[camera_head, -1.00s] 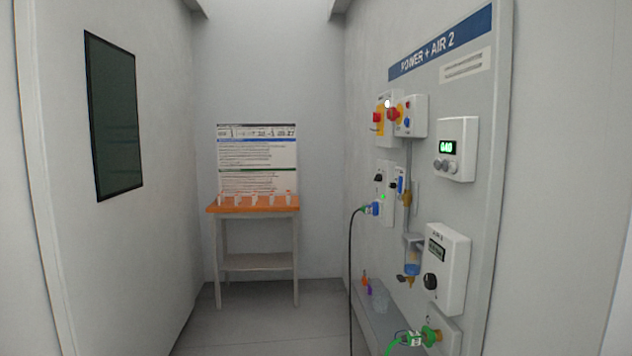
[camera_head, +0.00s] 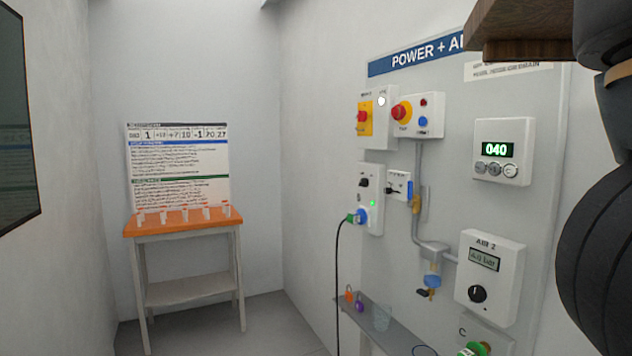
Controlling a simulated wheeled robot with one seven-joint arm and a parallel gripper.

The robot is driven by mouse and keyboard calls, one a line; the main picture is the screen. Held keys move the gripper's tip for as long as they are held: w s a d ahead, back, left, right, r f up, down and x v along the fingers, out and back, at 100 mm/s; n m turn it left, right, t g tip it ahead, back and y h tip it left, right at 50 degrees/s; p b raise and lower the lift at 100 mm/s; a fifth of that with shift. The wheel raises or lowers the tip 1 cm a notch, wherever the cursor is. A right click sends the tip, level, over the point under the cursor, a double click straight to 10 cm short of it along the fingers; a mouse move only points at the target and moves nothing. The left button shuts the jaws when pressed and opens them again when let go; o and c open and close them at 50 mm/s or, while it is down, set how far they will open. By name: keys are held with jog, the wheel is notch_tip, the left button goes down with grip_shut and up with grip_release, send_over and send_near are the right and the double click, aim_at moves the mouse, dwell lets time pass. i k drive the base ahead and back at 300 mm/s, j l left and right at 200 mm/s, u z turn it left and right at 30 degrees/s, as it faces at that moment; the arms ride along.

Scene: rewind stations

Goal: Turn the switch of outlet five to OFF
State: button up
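On the wall panel at the right, a white outlet box (camera_head: 370,198) carries a black rotary switch (camera_head: 364,182), a lit green lamp (camera_head: 373,203) and a blue socket (camera_head: 361,216) with a green plug and black cable in it. The number of this outlet is too small to read, and so is the switch's setting. A smaller box with a blue side and a dark knob (camera_head: 395,190) sits beside it. My arm shows dark at the right edge. A brown wooden-looking piece is at the top right; my gripper's fingers do not show.
The panel (camera_head: 450,100) also bears a red and yellow main switch (camera_head: 364,117), a red stop button (camera_head: 400,113), a display reading 040 (camera_head: 497,150) and an AIR 2 box (camera_head: 489,280). A narrow shelf (camera_head: 400,332) juts out below. An orange-topped table (camera_head: 183,225) stands at the back.

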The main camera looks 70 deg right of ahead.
aim_at(363, 182)
jog(key=i+z, duration=0.2)
jog(key=i, duration=0.35)
jog(key=i+j+z, duration=0.2)
jog(key=i, duration=0.35)
jog(key=i+j+z, duration=0.2)
jog(key=i, duration=0.35)
jog(key=i+l, duration=0.05)
jog(key=l, duration=0.05)
